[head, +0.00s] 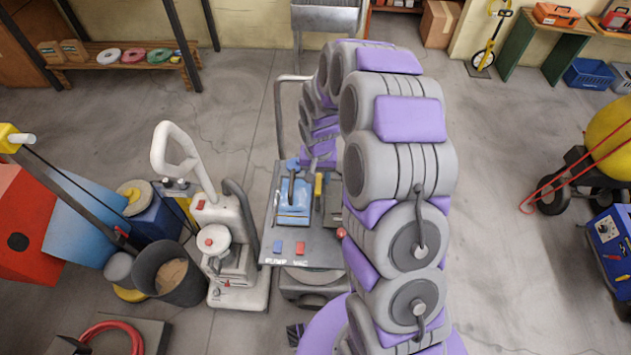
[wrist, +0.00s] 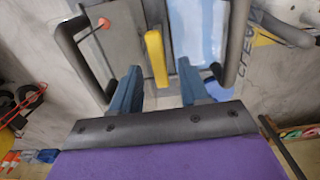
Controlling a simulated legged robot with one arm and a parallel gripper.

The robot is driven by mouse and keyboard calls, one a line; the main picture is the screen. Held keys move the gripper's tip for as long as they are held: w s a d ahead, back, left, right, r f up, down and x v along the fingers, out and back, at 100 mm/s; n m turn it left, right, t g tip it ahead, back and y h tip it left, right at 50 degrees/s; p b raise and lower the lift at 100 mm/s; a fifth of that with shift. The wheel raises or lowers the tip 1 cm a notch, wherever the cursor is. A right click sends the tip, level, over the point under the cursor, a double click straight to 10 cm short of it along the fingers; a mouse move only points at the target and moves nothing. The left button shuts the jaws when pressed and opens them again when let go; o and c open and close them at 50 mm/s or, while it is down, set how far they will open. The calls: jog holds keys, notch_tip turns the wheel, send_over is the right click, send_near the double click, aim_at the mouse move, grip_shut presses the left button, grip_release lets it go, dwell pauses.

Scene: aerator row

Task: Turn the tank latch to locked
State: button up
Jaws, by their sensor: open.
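The tank latch appears to be the yellow lever (head: 318,187) on the grey machine panel (head: 304,252), beside a blue-and-white plate (head: 293,205). In the wrist view the yellow lever (wrist: 156,57) stands upright in the picture, its lower end between my blue fingertips. My gripper (wrist: 158,68) is open, with one finger on each side of the lever and a visible gap to both. Whether it touches the lever at any point cannot be told. In the head view my arm covers the right part of the panel, and the fingers are hard to make out.
Dark bars frame the panel in the wrist view, and a red knob (wrist: 103,22) sits at upper left. A white floor machine (head: 228,250) and a dark bucket (head: 172,277) stand at left.

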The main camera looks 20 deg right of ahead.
aim_at(318, 185)
jog(key=shift+d+f, duration=0.35)
jog(key=shift+f, duration=0.2)
jog(key=shift+d+f, duration=0.35)
jog(key=shift+f, duration=0.2)
jog(key=shift+a, duration=1.2)
jog(key=shift+c, duration=0.3)
jog(key=shift+d, duration=0.9)
jog(key=c, duration=0.6)
jog(key=shift+a, duration=0.1)
jog(key=shift+c, duration=0.8)
jog(key=shift+a, duration=0.25)
grip_shut()
